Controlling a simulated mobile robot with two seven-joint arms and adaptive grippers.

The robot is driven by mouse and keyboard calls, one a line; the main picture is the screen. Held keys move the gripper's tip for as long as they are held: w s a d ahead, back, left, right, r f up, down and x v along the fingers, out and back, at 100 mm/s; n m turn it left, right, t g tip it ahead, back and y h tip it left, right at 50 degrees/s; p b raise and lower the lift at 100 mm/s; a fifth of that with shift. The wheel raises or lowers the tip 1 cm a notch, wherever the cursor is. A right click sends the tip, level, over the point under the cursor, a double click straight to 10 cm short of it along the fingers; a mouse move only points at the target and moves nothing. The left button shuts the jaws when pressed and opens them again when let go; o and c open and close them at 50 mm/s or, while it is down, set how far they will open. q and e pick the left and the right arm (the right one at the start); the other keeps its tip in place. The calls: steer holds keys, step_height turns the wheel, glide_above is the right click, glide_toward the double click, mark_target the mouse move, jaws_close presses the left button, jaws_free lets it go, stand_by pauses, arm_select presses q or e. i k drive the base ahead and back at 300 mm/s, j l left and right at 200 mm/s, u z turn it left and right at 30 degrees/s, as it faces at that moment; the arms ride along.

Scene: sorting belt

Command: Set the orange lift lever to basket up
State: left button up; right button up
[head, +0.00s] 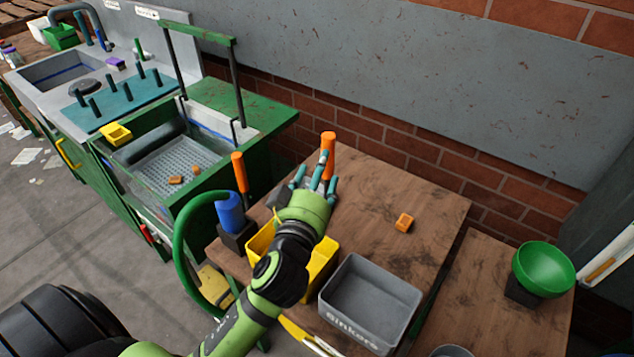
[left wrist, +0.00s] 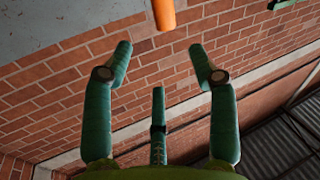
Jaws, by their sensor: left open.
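An orange upright lever handle (head: 328,147) stands at the back of the wooden table, just beyond my left gripper (head: 316,178). A second orange handle (head: 239,170) stands to the left, by the green-framed machine. I cannot tell from any marking which is the lift lever. My left gripper is open and empty, its fingers pointing toward the right-hand handle. In the left wrist view, an orange handle end (left wrist: 164,14) shows at the top, beyond and between the open fingertips (left wrist: 160,58), apart from them. The lever's lower part is hidden behind my gripper. My right gripper is not in view.
A yellow bin (head: 322,268) is partly under my left arm. A grey bin marked "Sinkers" (head: 413,302) is right of it. A small orange block (head: 403,222) lies on the table. A blue knob (head: 231,212) and green wheel (head: 181,240) are left. A green bowl (head: 543,268) stands right.

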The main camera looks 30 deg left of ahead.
mark_target(236, 157)
steer(key=u, duration=1.45)
